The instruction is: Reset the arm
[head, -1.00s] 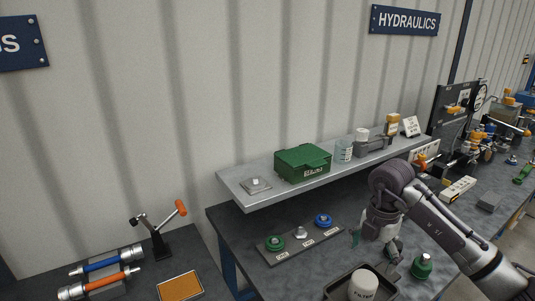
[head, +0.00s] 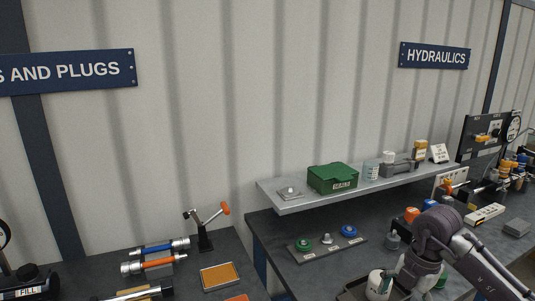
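My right arm comes in from the lower right and bends down over the front of the hydraulics bench. Its wrist (head: 413,272) is beside a white filter cup (head: 376,284) standing in a dark tray (head: 350,293). The fingers are not clearly visible, so I cannot tell whether they are open, shut or touching the cup. A green fitting (head: 441,281) is partly hidden behind the arm. My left gripper is not in view.
A coupler plate (head: 318,250) carries a green coupler (head: 304,244), a metal one and a blue one (head: 349,231). Above is a shelf (head: 290,207) with a green box (head: 332,178). Orange-capped fittings (head: 412,214) stand behind my arm. An orange-topped tray (head: 220,276) lies on the left bench.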

